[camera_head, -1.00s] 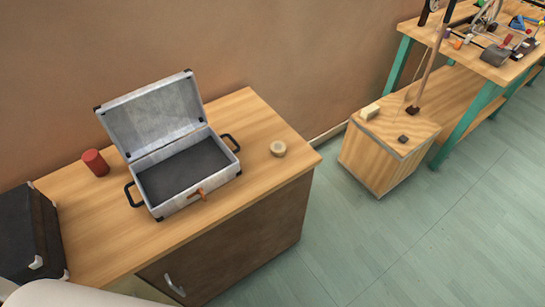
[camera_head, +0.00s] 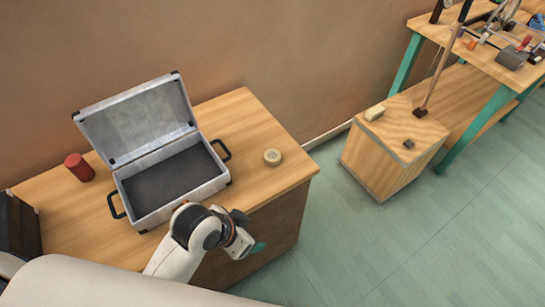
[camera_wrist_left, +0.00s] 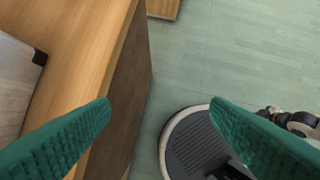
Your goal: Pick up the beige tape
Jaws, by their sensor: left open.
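The beige tape (camera_head: 272,157) is a small round roll lying flat on the wooden cabinet top, near its right end, in the head view. My left gripper (camera_head: 258,247) is in front of the cabinet, lower than and nearer than the tape, and apart from it. In the left wrist view its two green fingers (camera_wrist_left: 160,105) are spread wide with nothing between them. The tape does not show in the left wrist view. My right gripper is not in view.
An open metal case (camera_head: 172,184) with a dark lining stands left of the tape. A red cylinder (camera_head: 79,167) is further left. The cabinet top (camera_head: 240,118) is bare around the tape. A plywood box (camera_head: 385,160) stands on the floor to the right, beside a teal-legged workbench (camera_head: 478,85).

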